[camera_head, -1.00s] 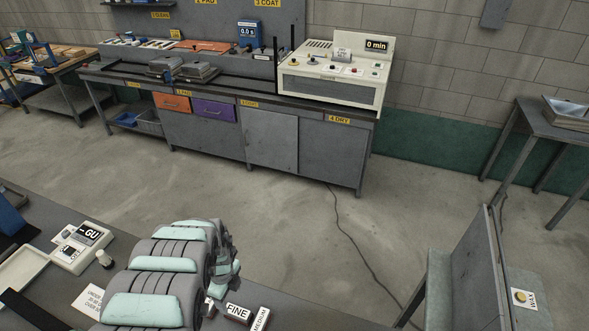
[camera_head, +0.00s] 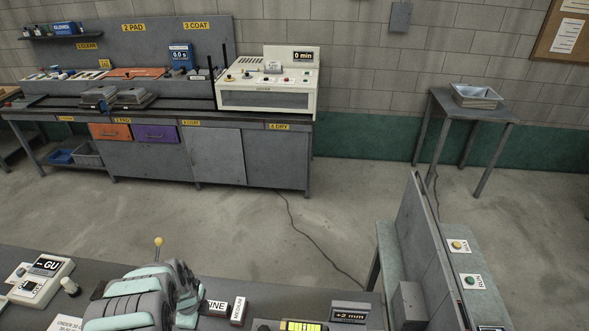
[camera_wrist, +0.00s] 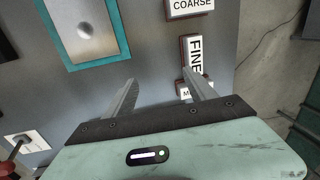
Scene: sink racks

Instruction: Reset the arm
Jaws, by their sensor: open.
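My arm shows low in the head view as grey and mint segments; the gripper's fingertips cannot be made out there. In the wrist view my gripper (camera_wrist: 158,85) is open, its two grey fingers apart with nothing between them. The fingers are over the grey bench top (camera_wrist: 150,50). The right fingertip overlaps the block labelled FINE (camera_wrist: 195,55) in the picture; I cannot tell whether they touch. The FINE block also shows beside my arm in the head view (camera_head: 215,308).
Beside FINE are a MEDIUM block (camera_head: 238,311) and a COARSE block (camera_wrist: 192,6). A metal plate on a teal mat (camera_wrist: 85,28) lies at upper left in the wrist view. A meter marked GU (camera_head: 40,280) stands left of my arm. An upright grey panel (camera_head: 425,250) rises at right.

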